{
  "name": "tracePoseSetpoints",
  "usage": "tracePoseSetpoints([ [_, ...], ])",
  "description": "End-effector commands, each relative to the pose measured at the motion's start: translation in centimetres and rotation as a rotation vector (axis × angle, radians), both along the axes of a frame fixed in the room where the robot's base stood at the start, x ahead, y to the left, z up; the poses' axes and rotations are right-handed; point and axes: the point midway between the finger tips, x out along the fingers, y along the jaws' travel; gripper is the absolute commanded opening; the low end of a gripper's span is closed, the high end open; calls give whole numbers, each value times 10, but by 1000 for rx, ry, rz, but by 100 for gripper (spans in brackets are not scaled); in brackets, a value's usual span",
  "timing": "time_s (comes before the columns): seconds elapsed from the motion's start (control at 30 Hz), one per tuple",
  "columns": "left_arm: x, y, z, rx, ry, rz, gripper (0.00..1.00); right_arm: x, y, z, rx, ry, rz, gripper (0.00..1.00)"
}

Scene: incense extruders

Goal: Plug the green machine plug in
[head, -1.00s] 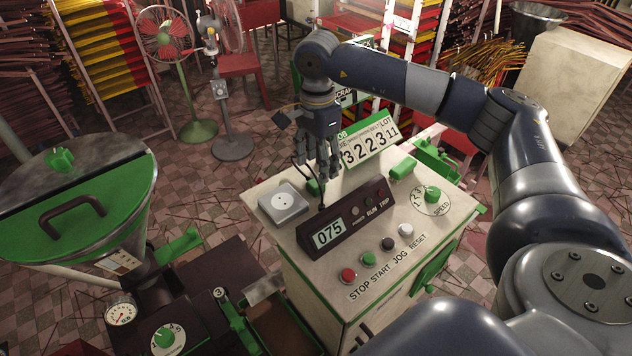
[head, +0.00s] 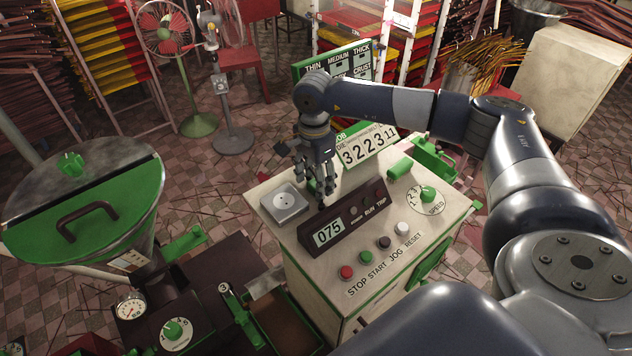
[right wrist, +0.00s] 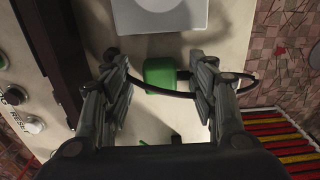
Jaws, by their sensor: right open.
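The green plug (right wrist: 160,74) lies on the pale top of the machine's control box (head: 365,300), with a dark cable running beside it. In the right wrist view it sits between the two spread fingers of my right gripper (right wrist: 160,82), with a gap on each side. The grey socket plate (head: 285,203) is just left of the gripper in the head view; its edge also shows at the top of the right wrist view (right wrist: 158,14). In the head view my right gripper (head: 322,190) points down and hides the plug. My left gripper is out of view.
A dark display panel (head: 345,222) reading 075 stands close to the gripper. Coloured buttons (head: 366,256), a green speed knob (head: 428,194) and a number sign (head: 366,148) are also on the box. A hopper with a green lid (head: 110,190) stands left.

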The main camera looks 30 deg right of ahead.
Motion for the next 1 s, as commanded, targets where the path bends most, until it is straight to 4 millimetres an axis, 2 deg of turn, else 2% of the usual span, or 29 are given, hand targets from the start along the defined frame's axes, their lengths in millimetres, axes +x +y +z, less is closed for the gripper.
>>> tracePoseSetpoints([
  [0.23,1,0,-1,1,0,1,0,0,0,0,0,0,0,53],
  [0.27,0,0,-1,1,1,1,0,0,0,0,0,0,0,51],
  [0.4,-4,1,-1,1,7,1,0,0,0,0,0,0,0,19],
  [0.47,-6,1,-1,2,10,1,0,0,0,0,0,-1,0,8],
  [0.83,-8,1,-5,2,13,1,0,1,0,3,1,-3,0,8],
  [1.0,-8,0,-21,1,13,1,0,2,0,27,2,-9,0,8],
])
